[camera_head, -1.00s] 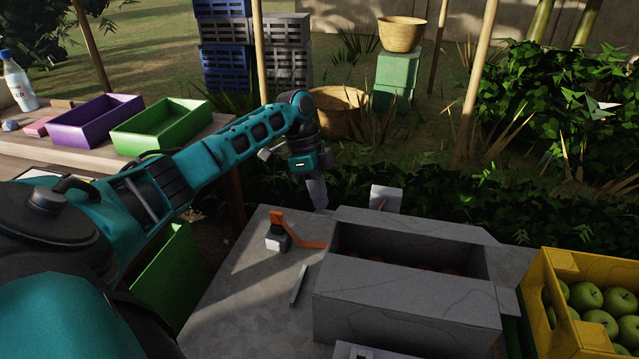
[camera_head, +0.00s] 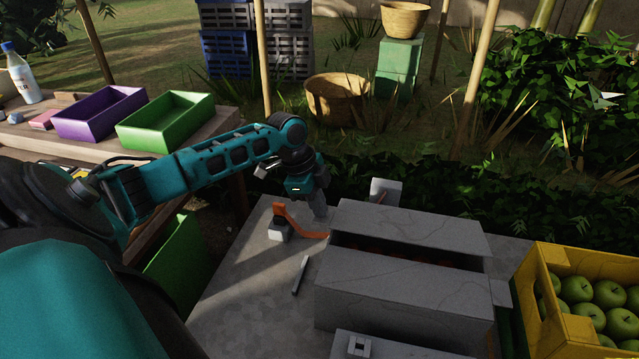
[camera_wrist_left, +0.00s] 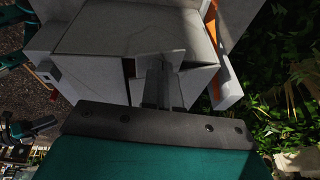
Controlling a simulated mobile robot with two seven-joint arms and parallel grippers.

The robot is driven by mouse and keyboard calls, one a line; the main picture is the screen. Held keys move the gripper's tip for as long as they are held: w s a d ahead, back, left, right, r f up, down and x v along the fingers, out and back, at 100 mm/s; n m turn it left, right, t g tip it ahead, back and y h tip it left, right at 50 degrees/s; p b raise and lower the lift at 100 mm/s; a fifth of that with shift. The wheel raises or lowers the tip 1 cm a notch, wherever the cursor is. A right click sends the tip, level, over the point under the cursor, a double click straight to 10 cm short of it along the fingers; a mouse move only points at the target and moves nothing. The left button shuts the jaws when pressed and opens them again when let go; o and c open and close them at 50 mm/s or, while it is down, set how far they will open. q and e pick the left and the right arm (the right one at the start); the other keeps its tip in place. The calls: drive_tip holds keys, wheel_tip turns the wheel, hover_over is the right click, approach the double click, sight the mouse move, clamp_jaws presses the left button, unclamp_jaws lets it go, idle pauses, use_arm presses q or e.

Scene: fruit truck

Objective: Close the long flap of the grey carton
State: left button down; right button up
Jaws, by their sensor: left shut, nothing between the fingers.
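The grey carton (camera_head: 400,313) stands on the grey tabletop, with a narrow dark opening along its top. Its far long flap (camera_head: 415,228) is raised and leans over the opening, covering much of it. A little red content shows in the gap. My left gripper (camera_head: 320,212) is shut and empty, at the far left corner of the carton, close to the end of that flap. In the left wrist view, the shut fingers (camera_wrist_left: 163,80) are in front of the carton's grey surface (camera_wrist_left: 140,35); whether they touch it I cannot tell. My right gripper is not in view.
An orange-handled tape dispenser (camera_head: 283,228) and a grey bar (camera_head: 300,275) lie left of the carton. A yellow crate of green apples (camera_head: 560,250) stands close on the right. A hedge (camera_head: 420,190) is behind. The tabletop (camera_head: 245,290) is clear at left.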

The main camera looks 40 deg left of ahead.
sight(316, 220)
use_arm(q)
drive_tip(key=shift+s+d+f+t+y+p, duration=0.2)
drive_tip(key=shift+s+f+t+p, duration=0.1)
drive_tip(key=shift+f+t, duration=0.15)
drive_tip(key=shift+s+d+f+t+y+p, duration=0.1)
drive_tip(key=shift+s+f+t+y+p, duration=0.1)
drive_tip(key=shift+f+t+p, duration=0.15)
drive_tip(key=shift+f, duration=0.2)
drive_tip(key=shift+s+f+p, duration=0.1)
drive_tip(key=shift+f+p, duration=0.2)
drive_tip(key=shift+f, duration=0.25)
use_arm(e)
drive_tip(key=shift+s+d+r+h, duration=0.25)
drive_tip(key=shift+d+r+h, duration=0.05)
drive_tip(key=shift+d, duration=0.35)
use_arm(q)
drive_tip(key=shift+f, duration=0.1)
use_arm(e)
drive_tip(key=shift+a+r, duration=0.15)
use_arm(q)
drive_tip(key=shift+r+p, duration=0.9)
drive_tip(key=shift+p, duration=0.15)
drive_tip(key=p+v, duration=0.2)
drive_tip(key=v, duration=1)
drive_tip(key=shift+s+r, duration=0.15)
drive_tip(key=shift+r, duration=0.2)
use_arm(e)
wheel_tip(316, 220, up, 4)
